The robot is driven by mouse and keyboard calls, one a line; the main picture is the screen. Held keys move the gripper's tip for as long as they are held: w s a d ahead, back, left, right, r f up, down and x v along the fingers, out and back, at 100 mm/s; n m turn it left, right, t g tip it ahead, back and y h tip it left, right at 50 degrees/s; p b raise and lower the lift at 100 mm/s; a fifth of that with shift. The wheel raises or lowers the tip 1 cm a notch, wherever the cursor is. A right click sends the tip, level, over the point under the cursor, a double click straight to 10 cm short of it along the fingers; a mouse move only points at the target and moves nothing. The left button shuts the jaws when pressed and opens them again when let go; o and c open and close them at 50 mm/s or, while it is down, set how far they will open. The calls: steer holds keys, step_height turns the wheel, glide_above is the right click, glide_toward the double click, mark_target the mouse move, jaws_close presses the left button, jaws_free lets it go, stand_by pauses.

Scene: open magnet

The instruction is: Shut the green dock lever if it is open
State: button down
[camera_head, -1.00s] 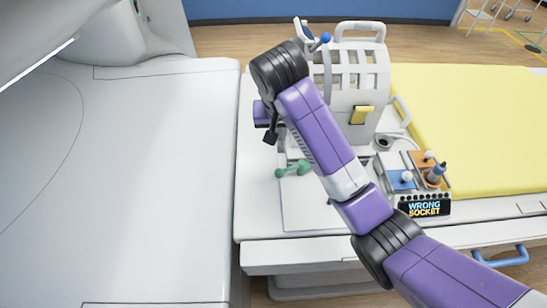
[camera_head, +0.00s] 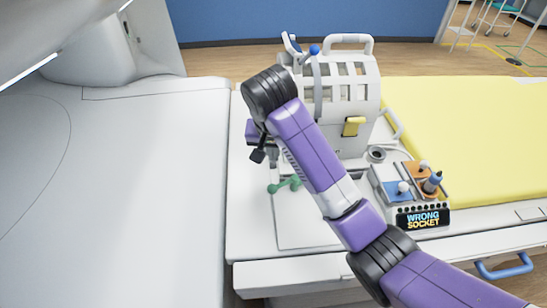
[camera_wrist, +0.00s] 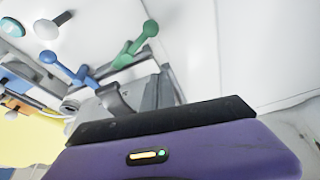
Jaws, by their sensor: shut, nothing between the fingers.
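The green dock lever (camera_head: 284,186) is a short bar with round ends, low on the white tabletop left of the coil housing. In the wrist view the green lever (camera_wrist: 138,45) slants up to the right from a grey mount. I cannot tell for certain whether it is open or shut. My gripper (camera_head: 257,155) is shut and empty, above and slightly left of the lever, apart from it. In the wrist view its purple body with a black edge fills the bottom; the fingertips are not clear.
A blue lever (camera_wrist: 85,75) is beside the green one. The left white surface (camera_head: 130,200) is clear.

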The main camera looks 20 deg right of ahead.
steer(key=x, duration=0.6)
steer(key=shift+d+f+p, duration=0.1)
steer(key=shift+f+p, duration=0.05)
steer(key=shift+p, duration=0.25)
steer(key=shift+f, duration=0.3)
steer(key=shift+s+a+f+p, duration=0.15)
steer(key=shift+s+a+p, duration=0.3)
steer(key=shift+s, duration=0.35)
steer(key=shift+s+a+f+p, duration=0.2)
steer(key=shift+s+a+p, duration=0.25)
steer(key=shift+s, duration=0.35)
steer(key=shift+w+f+b, duration=0.1)
steer(key=shift+b, duration=0.2)
